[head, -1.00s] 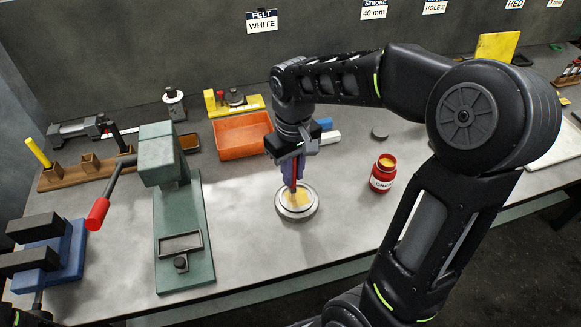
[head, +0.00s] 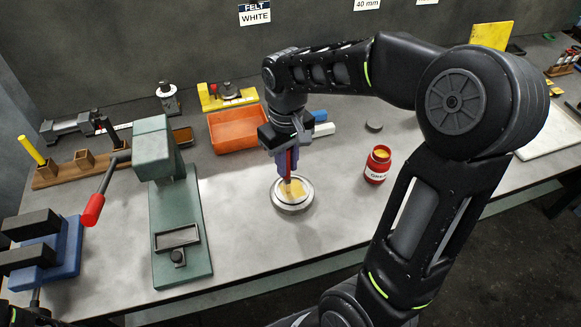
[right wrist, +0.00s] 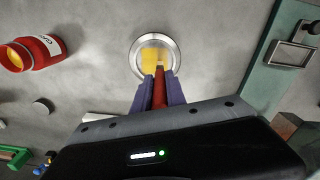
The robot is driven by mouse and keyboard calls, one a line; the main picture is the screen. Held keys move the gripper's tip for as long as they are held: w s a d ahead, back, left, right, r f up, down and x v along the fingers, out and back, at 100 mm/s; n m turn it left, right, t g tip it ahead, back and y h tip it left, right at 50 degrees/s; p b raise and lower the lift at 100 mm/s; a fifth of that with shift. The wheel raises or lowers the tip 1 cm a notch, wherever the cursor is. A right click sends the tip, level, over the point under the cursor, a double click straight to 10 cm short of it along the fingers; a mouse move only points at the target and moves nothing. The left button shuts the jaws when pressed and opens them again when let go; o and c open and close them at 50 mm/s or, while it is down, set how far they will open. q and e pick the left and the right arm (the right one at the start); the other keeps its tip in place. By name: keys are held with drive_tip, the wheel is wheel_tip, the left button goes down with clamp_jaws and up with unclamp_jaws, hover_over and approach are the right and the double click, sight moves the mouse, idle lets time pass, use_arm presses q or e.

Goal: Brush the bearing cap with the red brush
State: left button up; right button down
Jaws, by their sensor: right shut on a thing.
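The bearing cap (head: 293,205) is a round silver disc lying flat on the bench, with a yellow patch on its middle; it also shows in the right wrist view (right wrist: 137,62). My right gripper (head: 287,172) is above it, shut on the red brush (head: 288,160). The brush points down and its lower end is at the cap's top; I cannot tell whether it touches. In the right wrist view the red handle (right wrist: 159,88) sits between the purple fingers. The bristles are hard to tell from the yellow patch. My left gripper is not clearly in view.
A red jar (head: 377,164) of yellow grease stands right of the cap. A green press (head: 182,235) with a red-knobbed lever stands left. An orange tray (head: 234,130) is behind. A dark disc (head: 374,125) lies further back. The bench in front of the cap is clear.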

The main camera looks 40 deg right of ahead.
drive_tip(key=shift+w+d, duration=0.15)
drive_tip(key=shift+w, duration=0.45)
drive_tip(key=shift+s, duration=0.1)
drive_tip(key=shift+s+a+f, duration=0.1)
drive_tip(key=shift+s+a, duration=0.15)
drive_tip(key=shift+s, duration=0.65)
drive_tip(key=shift+s+a, duration=0.25)
drive_tip(key=shift+s, duration=0.65)
drive_tip(key=shift+w+d, duration=0.25)
drive_tip(key=shift+w, duration=0.65)
drive_tip(key=shift+w+d, duration=0.2)
drive_tip(key=shift+w, duration=0.8)
